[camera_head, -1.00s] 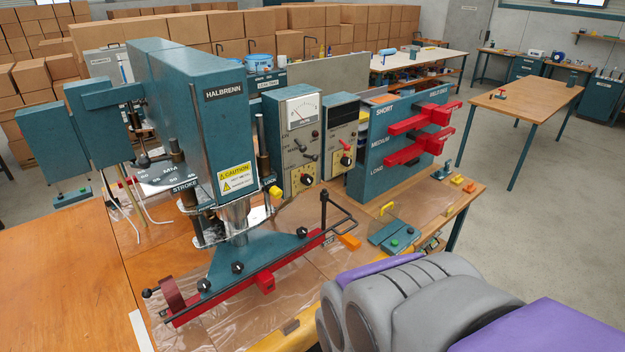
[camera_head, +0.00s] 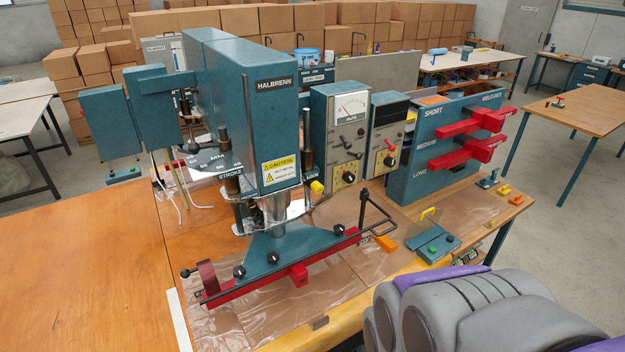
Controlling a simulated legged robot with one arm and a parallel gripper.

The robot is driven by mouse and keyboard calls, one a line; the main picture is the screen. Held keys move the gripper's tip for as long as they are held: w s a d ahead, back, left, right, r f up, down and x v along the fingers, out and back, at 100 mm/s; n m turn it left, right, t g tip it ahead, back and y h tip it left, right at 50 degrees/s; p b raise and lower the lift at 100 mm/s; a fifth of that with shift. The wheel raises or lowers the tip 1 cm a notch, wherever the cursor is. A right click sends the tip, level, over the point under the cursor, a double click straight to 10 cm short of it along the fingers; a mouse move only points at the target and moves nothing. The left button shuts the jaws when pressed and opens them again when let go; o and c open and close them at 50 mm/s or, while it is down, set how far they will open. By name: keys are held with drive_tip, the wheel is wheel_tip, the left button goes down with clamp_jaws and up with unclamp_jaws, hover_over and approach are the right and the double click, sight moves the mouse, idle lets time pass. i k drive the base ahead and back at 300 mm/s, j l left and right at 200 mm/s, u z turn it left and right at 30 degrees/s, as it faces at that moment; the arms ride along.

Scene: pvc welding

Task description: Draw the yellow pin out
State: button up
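A small yellow knob (camera_head: 317,187) sticks out at the right side of the teal HALBRENN welding press (camera_head: 274,120), beside a dark vertical post. It looks like the head of the yellow pin; its shaft is hidden. The press stands on a teal foot (camera_head: 290,250) with black knobs, above a red bar (camera_head: 299,274). My gripper is not in view. Grey and purple parts of my own body fill the lower right corner.
Grey control boxes (camera_head: 340,135) and a teal rack (camera_head: 440,150) with red clamps stand right of the press. A yellow handle (camera_head: 428,212), an orange block (camera_head: 386,243) and a green-button box (camera_head: 433,248) lie on the bench. The wooden top (camera_head: 80,270) at left is clear.

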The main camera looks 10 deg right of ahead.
sight(316, 186)
drive_tip(key=z, duration=1.35)
drive_tip(key=u, duration=1.35)
drive_tip(key=j, duration=0.4)
drive_tip(key=i+j+z, duration=0.1)
drive_tip(key=j, duration=0.35)
drive_tip(key=l+z, duration=0.1)
drive_tip(key=z, duration=1.35)
